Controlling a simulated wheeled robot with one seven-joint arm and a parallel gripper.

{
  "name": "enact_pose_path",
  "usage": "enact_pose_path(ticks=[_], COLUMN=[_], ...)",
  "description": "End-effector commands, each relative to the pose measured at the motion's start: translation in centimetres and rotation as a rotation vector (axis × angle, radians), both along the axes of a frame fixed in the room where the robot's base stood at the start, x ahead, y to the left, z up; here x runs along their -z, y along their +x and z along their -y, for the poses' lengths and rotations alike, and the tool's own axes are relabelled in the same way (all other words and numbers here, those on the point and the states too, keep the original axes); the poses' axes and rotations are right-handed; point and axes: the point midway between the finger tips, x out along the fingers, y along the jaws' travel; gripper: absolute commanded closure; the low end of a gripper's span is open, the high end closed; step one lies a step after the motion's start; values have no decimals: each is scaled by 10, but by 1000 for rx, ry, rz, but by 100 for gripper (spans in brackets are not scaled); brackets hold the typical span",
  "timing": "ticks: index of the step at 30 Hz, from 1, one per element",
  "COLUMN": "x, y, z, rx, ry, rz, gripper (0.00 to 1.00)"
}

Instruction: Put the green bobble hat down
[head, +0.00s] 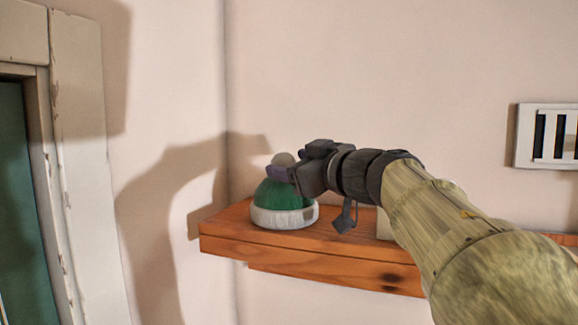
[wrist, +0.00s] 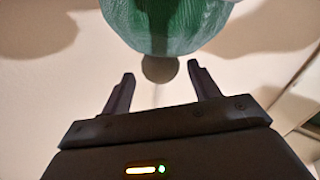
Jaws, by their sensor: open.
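The green bobble hat (head: 283,198) stands upright on the wooden shelf (head: 350,249), near its left end. It has a white brim at the bottom and a greyish bobble on top. My gripper (head: 277,170) is at the top of the hat, by the bobble. In the wrist view my gripper (wrist: 159,78) has its two fingers apart, with the bobble (wrist: 160,69) between or just beyond their tips and a gap on each side. The green of the hat (wrist: 165,25) fills the top of that view.
A small dark object (head: 345,217) shows on the shelf below my wrist. A pale block is partly hidden behind my arm. A white vent (head: 546,136) is on the right wall, and a window frame (head: 85,170) stands at the left. The shelf's front left is bare.

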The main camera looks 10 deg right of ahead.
Motion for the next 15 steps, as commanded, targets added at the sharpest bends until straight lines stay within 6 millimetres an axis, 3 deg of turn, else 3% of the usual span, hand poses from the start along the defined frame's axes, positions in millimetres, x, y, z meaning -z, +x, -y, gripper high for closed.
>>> enact_pose_path(ticks=[9,15], x=[4,1], y=[-59,-77], z=[28,35], rx=[5,2], ry=[0,0], rz=[2,1], gripper=[39,39])
